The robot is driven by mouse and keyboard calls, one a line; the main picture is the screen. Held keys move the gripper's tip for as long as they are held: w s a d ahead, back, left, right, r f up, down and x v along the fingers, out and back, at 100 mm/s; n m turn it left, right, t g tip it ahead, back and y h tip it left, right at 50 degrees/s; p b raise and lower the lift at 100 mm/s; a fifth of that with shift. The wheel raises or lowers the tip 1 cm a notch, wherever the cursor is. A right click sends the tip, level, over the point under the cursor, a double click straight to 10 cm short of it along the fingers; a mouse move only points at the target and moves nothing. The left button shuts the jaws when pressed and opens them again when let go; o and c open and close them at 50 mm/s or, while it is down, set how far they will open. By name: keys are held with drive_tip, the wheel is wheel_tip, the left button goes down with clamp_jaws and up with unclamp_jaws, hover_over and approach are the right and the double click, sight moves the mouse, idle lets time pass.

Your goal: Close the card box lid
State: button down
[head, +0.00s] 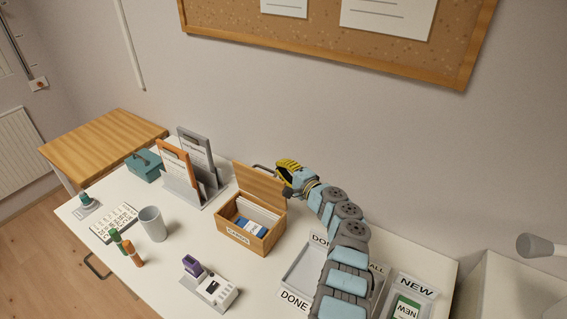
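The wooden card box (251,222) stands on the white table in the head view, with a label reading CARDS on its front. Its lid (258,184) is raised, standing up at the back edge. White cards and a blue item show inside. My gripper (279,167), black and yellow, is at the upper right of the lid, close to its top right corner. I cannot tell whether it touches the lid. Its fingers are too small and turned away to show whether they are open or shut. My arm comes up from the lower right.
Left of the box stand clipboards in a grey holder (185,187), a grey mug (153,223) and markers (126,247). A device (210,287) sits in front. The wall is behind.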

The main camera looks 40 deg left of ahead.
sight(264, 181)
drive_tip(key=shift+s+d+p, duration=0.15)
drive_tip(key=shift+s+p, duration=0.6)
drive_tip(key=shift+s, duration=0.25)
drive_tip(key=shift+s+d+n+b, duration=0.1)
drive_tip(key=shift+n+b, duration=0.2)
drive_tip(key=shift+b, duration=0.35)
drive_tip(key=shift+s+r, duration=0.15)
drive_tip(key=shift+r, duration=0.05)
